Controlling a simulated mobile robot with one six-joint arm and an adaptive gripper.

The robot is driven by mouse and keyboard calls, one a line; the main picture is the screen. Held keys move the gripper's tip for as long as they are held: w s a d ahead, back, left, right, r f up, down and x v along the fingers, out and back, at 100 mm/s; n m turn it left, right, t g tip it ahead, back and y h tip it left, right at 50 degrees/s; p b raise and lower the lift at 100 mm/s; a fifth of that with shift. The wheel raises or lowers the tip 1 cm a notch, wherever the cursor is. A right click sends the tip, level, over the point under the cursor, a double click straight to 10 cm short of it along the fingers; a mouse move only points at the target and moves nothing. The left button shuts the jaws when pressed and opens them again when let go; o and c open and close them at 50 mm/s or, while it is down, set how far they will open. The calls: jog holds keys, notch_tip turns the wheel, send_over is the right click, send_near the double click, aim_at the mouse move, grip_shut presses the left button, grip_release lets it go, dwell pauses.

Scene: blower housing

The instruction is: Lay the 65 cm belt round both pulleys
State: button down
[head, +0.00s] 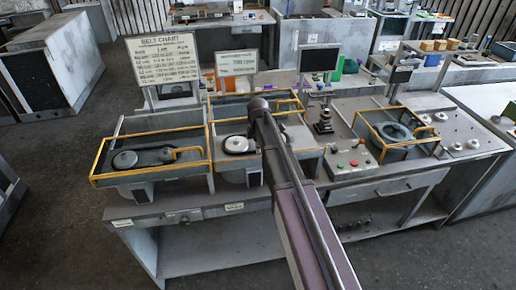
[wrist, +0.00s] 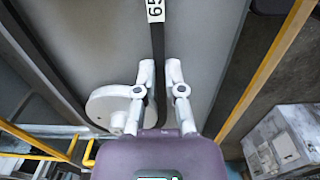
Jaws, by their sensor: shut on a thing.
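My gripper (wrist: 159,72) is shut on the belt (wrist: 158,45), a dark strip running up from between the two pale fingers. A white tag reading "65" (wrist: 155,10) sits on the belt near the top of the wrist view. A pale round pulley (wrist: 108,104) lies left of the fingers, partly behind the left one. In the head view, a white pulley (head: 236,145) shows in the middle housing. My arm covers the right part of that housing and hides the gripper and belt, so a second pulley there cannot be made out.
Yellow rails edge the middle housing (head: 228,99). A belt chart (head: 163,60) and a smaller sign (head: 236,63) stand behind. Buttons (head: 340,165) sit right of my arm.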

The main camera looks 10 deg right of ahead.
dwell(0.3)
jog(key=c, duration=0.7)
grip_release()
jog(key=shift+o, duration=0.2)
jog(key=shift+r, duration=0.2)
jog(key=shift+r+p, duration=1.05)
jog(key=shift+p, duration=0.25)
jog(key=shift+r+p, duration=2.5)
jog(key=shift+s, duration=0.1)
